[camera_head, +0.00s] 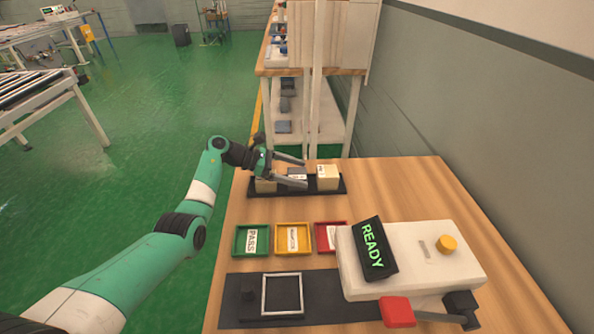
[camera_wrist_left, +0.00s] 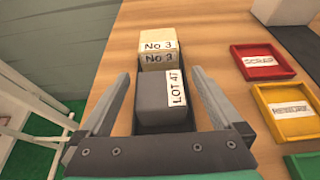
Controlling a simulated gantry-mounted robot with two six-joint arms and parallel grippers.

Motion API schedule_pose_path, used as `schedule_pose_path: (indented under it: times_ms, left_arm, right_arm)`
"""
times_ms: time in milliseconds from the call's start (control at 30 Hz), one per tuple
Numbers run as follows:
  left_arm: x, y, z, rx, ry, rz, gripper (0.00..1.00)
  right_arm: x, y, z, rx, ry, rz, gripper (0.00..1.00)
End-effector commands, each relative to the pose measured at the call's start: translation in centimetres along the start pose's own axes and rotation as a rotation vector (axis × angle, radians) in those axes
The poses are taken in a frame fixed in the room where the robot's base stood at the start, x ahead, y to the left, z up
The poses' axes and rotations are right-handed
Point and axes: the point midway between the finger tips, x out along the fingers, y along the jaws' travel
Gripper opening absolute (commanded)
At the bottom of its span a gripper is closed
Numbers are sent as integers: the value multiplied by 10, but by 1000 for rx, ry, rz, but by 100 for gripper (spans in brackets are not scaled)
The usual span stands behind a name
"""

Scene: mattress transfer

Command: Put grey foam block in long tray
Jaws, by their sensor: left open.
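The grey foam block (camera_wrist_left: 155,96), with a white "LOT 47" label, stands between the fingers of my left gripper (camera_wrist_left: 158,88) in the wrist view. The fingers are open, with a gap on each side of it. In the head view my left gripper (camera_head: 305,172) is over the long black tray (camera_head: 310,190), and the grey block (camera_head: 297,172) shows between its fingers, partly covered. It appears to be in the tray, between two beige blocks; its base is hidden. The right-hand beige block (camera_head: 328,176) also shows in the wrist view, labelled "No 3" (camera_wrist_left: 159,47).
Green (camera_head: 251,241), yellow (camera_head: 293,239) and red (camera_head: 322,238) small trays stand in front of the long tray. A white machine (camera_head: 425,268) with a "READY" display (camera_head: 373,248) is at right. A dark mat (camera_head: 238,310) bears a metal frame (camera_head: 283,315). The wooden table is clear behind the machine.

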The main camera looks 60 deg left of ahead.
Motion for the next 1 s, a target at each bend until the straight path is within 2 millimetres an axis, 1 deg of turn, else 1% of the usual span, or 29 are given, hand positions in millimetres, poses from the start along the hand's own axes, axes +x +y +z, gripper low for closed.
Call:
schedule_pose_path:
  times_ms: [33, 100, 300, 400, 500, 633, 900, 967, 1000]
  left_arm:
    - [-13, 1, 4, 0, -1, 3, 100]
    - [-30, 1, 5, 0, -2, 5, 100]
    - [-82, 1, 6, 2, -3, 5, 100]
    - [-102, 1, 5, 3, -4, 5, 100]
    - [-115, 1, 4, 4, -4, 3, 100]
    - [-121, 0, 3, 5, -5, 2, 100]
    - [-120, 0, 3, 6, -5, 2, 100]
    - [-118, 1, 8, 10, -15, 6, 100]
    - [-115, 2, 17, 17, -36, 13, 100]
  right_arm:
    - [6, 0, -6, 0, 1, 0, 50]
    - [12, 0, -11, 0, 1, 0, 50]
    - [24, 0, -22, 0, 1, 0, 50]
    - [27, 0, -25, 0, 1, 0, 50]
    - [29, 0, -27, 0, 1, 0, 50]
    - [29, 0, -27, 0, 0, 0, 50]
    - [29, 0, -27, 0, 0, 0, 50]
    - [29, 0, -27, 0, 0, 0, 50]
    - [29, 0, -27, 0, 0, 0, 50]
